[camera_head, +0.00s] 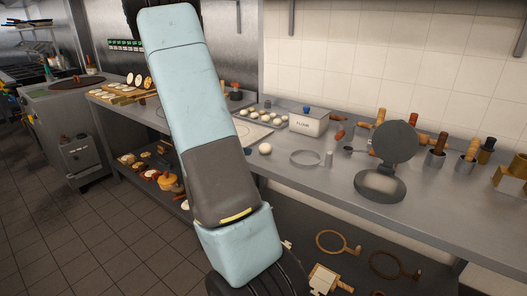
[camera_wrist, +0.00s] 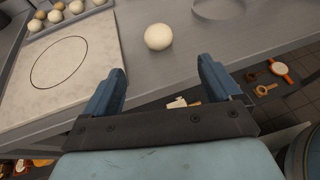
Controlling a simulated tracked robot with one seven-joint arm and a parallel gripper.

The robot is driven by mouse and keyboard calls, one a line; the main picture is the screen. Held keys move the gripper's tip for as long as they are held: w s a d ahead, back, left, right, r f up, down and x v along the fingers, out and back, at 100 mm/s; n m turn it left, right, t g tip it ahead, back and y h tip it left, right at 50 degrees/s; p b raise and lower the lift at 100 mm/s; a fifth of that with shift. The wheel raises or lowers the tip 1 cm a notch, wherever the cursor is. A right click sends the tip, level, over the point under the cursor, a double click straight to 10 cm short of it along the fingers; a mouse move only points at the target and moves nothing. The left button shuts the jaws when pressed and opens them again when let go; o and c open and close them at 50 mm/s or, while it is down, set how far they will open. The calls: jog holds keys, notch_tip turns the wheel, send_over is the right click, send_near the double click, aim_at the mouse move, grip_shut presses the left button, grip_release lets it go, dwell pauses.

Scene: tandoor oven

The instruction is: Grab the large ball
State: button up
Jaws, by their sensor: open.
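A large pale dough ball (camera_wrist: 158,37) lies alone on the steel counter in the wrist view, beyond my fingertips and roughly centred between them. It also shows in the head view as a small white ball (camera_head: 265,148) just right of my arm. My gripper (camera_wrist: 160,75) is open and empty, its two blue fingers spread apart short of the ball. Several smaller dough balls (camera_wrist: 58,10) sit on a tray left of the large ball in the wrist view.
A pale board with a drawn circle (camera_wrist: 62,62) lies left of the ball. A metal ring (camera_head: 305,158) is to its right, with a flour box (camera_head: 308,123) behind and a round press (camera_head: 381,184) farther right. The counter around the ball is clear.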

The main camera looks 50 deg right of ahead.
aim_at(270, 148)
jog(key=x, duration=1.4)
jog(key=shift+w+r, duration=0.1)
jog(key=shift+r, duration=0.15)
jog(key=c, duration=1.2)
